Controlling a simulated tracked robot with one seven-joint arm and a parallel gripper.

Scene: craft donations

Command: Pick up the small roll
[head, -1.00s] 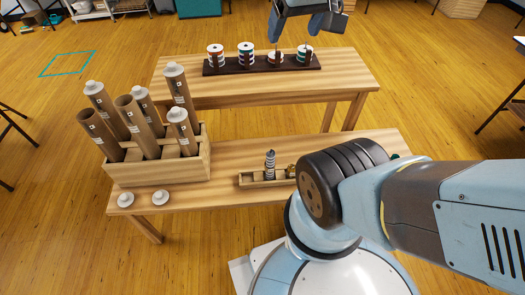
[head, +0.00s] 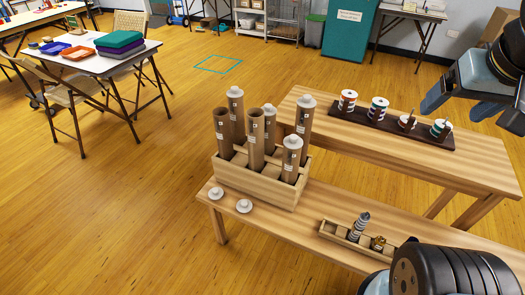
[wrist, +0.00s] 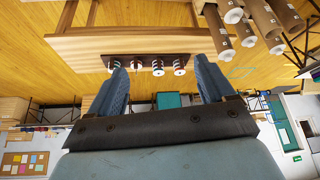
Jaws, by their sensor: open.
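Several striped rolls stand in a row on a dark wooden base (head: 375,117) on the far table. The third from the left (head: 407,122) looks smallest, with its peg rising above it; the rightmost roll (head: 440,129) also shows a peg tip. The two left ones, a red-striped roll (head: 347,100) and a blue-striped roll (head: 378,109), look taller. My gripper (head: 472,115) is open and empty, to the right in the head view and apparently above the base. In the wrist view, the row shows beyond and between my open fingers (wrist: 159,64), apart from them.
On the near table, a wooden crate (head: 250,187) holds several upright cardboard tubes, some with pale caps. Two loose caps (head: 230,199) lie beside it. A small wooden tray (head: 333,232) holds a grey ridged piece and a brass piece.

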